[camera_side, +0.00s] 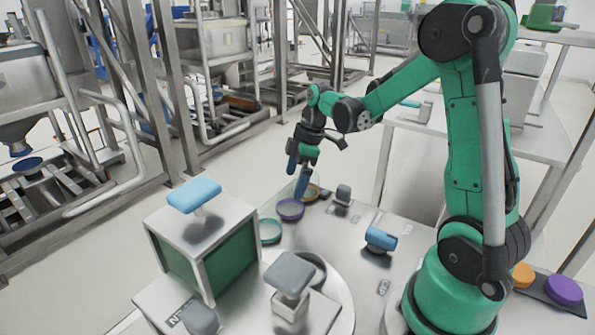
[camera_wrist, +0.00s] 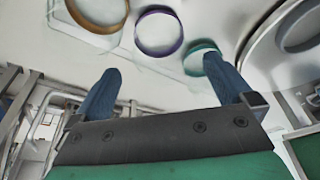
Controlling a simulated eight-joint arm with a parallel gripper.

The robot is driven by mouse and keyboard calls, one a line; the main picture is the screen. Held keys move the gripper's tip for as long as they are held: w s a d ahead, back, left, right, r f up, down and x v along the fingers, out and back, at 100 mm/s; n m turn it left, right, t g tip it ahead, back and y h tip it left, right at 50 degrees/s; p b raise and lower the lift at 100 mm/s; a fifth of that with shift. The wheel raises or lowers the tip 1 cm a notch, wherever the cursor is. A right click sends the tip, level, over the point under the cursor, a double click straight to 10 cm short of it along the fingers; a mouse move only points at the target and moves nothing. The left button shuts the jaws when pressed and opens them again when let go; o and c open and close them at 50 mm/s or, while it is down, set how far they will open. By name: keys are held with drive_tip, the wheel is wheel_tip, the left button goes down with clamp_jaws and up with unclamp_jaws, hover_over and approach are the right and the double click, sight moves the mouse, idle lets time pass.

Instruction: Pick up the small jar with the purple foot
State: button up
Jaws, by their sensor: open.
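The small jar with the purple foot (camera_side: 290,210) stands on the metal table between two similar jars. Its glass is clear and hard to see, so its foot shows mainly as a ring. In the wrist view the purple foot (camera_wrist: 159,50) lies ahead, between the lines of my two blue fingers. My gripper (camera_side: 296,183) is open and empty, above the table at the jars. It also shows in the wrist view (camera_wrist: 162,78). The fingers look apart from the purple-footed jar. The exact gap is unclear.
A jar with a teal foot (camera_side: 270,232) stands to the left, and one with an orange-brown foot (camera_side: 312,193) to the right. The teal foot (camera_wrist: 199,50) appears close to my right finger in the wrist view. A green-sided metal box (camera_side: 207,250) and a blue knob (camera_side: 381,238) stand nearby.

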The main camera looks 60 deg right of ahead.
sight(293, 184)
drive_tip(key=shift+x, duration=2.55)
drive_tip(key=c, duration=1.2)
